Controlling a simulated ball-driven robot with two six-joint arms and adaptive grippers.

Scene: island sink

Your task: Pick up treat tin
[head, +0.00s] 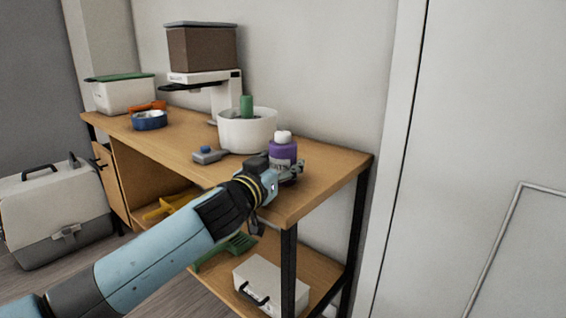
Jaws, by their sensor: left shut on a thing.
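A purple container with a white cap (283,150) stands upright at the right part of the wooden bench top; I take it for the treat tin. Its pale label is partly hidden behind my gripper. My left gripper (288,172) reaches in from the lower left and is shut on the lower part of this container. The container's base is partly hidden by the gripper, so I cannot tell whether it touches the bench. My right gripper is not in view.
Close behind the container is a white tub (247,132) with a green item in it. A grey gadget (209,155) lies to its left. The bench's right end (335,165) is clear.

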